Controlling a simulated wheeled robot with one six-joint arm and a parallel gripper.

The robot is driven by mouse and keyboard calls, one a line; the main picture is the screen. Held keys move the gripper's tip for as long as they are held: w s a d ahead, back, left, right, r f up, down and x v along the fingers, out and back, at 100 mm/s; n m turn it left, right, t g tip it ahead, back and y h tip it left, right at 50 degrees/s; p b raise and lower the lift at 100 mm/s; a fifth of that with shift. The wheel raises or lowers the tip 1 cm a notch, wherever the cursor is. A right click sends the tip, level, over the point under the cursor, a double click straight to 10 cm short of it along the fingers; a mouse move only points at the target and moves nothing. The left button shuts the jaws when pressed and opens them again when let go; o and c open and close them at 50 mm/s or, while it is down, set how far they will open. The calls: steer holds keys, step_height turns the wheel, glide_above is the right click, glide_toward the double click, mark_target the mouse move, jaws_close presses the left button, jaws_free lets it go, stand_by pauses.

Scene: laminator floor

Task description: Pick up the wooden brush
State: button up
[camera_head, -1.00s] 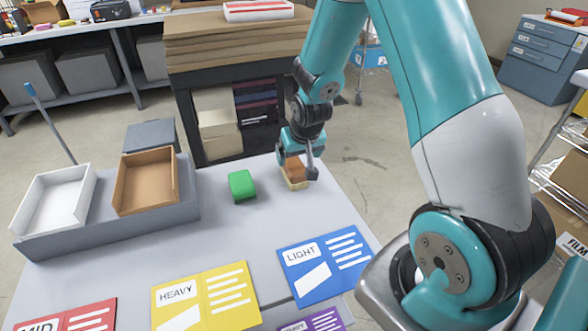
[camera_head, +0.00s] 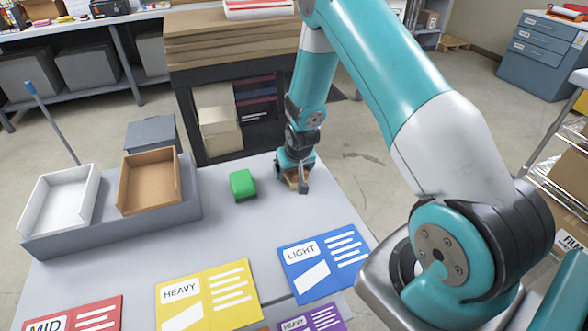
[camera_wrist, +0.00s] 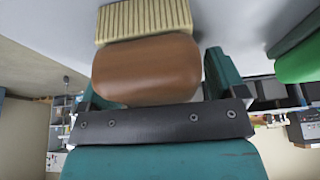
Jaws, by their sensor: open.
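The wooden brush (camera_wrist: 148,68) shows large in the wrist view, with a smooth brown wooden back and a pale, ribbed bristle part (camera_wrist: 144,18). In the head view the brush (camera_head: 291,179) is on the grey table near its far right edge, mostly hidden by my gripper (camera_head: 295,182). My gripper is open, and in the wrist view its two fingers (camera_wrist: 158,75) are on either side of the brown back. I cannot tell whether either finger touches it.
A green block (camera_head: 243,185) lies left of the brush. A grey tray holder (camera_head: 110,222) with a white tray (camera_head: 60,200) and a brown tray (camera_head: 150,182) is farther left. Red, yellow, blue and purple cards lie along the table's near side. The table middle is clear.

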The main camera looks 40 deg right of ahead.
steer(key=shift+f, duration=0.1)
steer(key=c, duration=1.2)
steer(key=shift+c, duration=1.1)
